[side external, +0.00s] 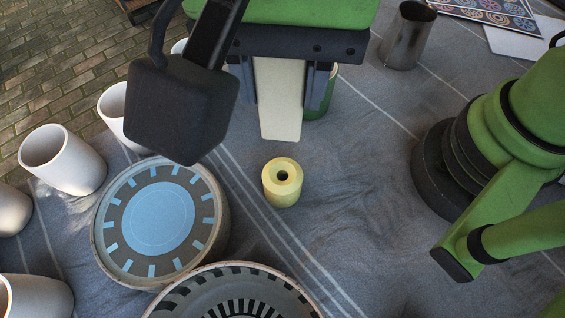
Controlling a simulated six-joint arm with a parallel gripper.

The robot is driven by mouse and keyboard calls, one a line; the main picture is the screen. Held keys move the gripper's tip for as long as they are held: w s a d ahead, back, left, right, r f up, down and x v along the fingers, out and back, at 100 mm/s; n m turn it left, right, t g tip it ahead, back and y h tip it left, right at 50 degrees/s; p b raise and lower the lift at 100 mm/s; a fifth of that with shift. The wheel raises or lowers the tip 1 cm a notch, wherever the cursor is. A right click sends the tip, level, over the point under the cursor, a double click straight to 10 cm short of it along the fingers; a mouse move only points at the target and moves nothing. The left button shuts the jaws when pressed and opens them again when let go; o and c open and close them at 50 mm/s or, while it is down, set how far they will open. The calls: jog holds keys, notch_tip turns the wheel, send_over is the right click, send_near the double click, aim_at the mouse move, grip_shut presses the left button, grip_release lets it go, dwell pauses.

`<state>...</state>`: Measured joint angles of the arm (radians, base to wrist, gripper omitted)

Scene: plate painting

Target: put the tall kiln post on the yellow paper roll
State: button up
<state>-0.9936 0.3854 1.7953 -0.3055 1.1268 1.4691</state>
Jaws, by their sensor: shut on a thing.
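The tall kiln post (279,98) is a cream, long block in the upper middle of the side external view. My gripper (275,85) is shut on it, with a dark finger on each side. The post hangs upright, its upper end hidden by the gripper. The yellow paper roll (282,184) stands on the cloth below the post in the picture, its dark centre hole facing up. The post's lower end appears apart from the roll; the height between them is hard to tell from this one view.
A round plate with a blue centre (160,215) lies left of the roll, and another patterned plate (240,297) is at the front. White cups (62,160) stand at left. A green can (323,95) is behind the post, a metal cup (408,37) at back right. Cloth right of the roll is clear.

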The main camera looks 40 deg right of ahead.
send_over(282, 178)
notch_tip(282, 178, down, 12)
jog(key=shift+r, duration=0.25)
jog(key=shift+f, duration=0.1)
jog(key=o, duration=1)
jog(key=shift+o, duration=0.2)
notch_tip(282, 178, up, 11)
jog(key=shift+r, duration=0.7)
